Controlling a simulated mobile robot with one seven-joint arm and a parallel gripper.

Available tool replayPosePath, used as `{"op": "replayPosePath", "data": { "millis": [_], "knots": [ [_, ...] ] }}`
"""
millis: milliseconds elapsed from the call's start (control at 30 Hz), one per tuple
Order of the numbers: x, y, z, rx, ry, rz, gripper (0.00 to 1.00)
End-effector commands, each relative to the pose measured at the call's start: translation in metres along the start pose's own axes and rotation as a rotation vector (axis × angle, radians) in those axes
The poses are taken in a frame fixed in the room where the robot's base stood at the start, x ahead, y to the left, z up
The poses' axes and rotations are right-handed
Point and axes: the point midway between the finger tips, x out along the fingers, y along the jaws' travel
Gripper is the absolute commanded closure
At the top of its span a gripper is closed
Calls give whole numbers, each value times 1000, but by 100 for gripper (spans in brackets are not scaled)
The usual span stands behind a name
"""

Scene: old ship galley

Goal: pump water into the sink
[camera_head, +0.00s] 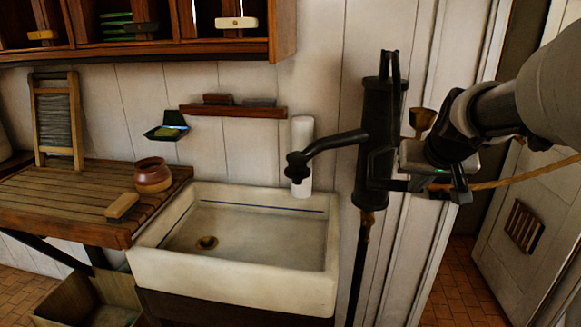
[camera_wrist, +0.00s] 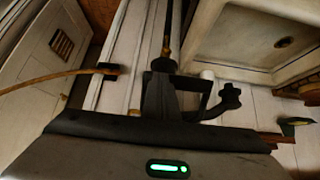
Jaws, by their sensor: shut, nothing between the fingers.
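The black pump (camera_head: 376,145) stands upright against the white plank wall, right of the sink. Its curved spout (camera_head: 335,142) reaches left toward the white sink (camera_head: 235,285). No water shows in the basin, and its drain is visible. My gripper (camera_head: 457,187) is shut and empty, just right of the pump's body; I cannot tell whether it touches. In the wrist view, the pump (camera_wrist: 160,95) is close ahead, with the sink (camera_wrist: 235,35) at upper right.
A brown rope-like bar (camera_head: 520,179) runs to the right past my gripper. The slatted counter (camera_head: 60,195) at left holds a brown jar (camera_head: 152,175), a block and a washboard (camera_head: 57,120). A door (camera_head: 535,225) is at right.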

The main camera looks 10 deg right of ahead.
Motion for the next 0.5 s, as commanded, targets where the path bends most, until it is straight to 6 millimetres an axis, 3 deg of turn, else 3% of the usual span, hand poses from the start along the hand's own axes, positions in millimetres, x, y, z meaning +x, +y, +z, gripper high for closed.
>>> {"op": "replayPosePath", "data": {
  "millis": [333,500],
  "knots": [
    [3,0,1,-1,3,0,100],
    [23,0,7,-1,36,-1,100]
  ]
}}
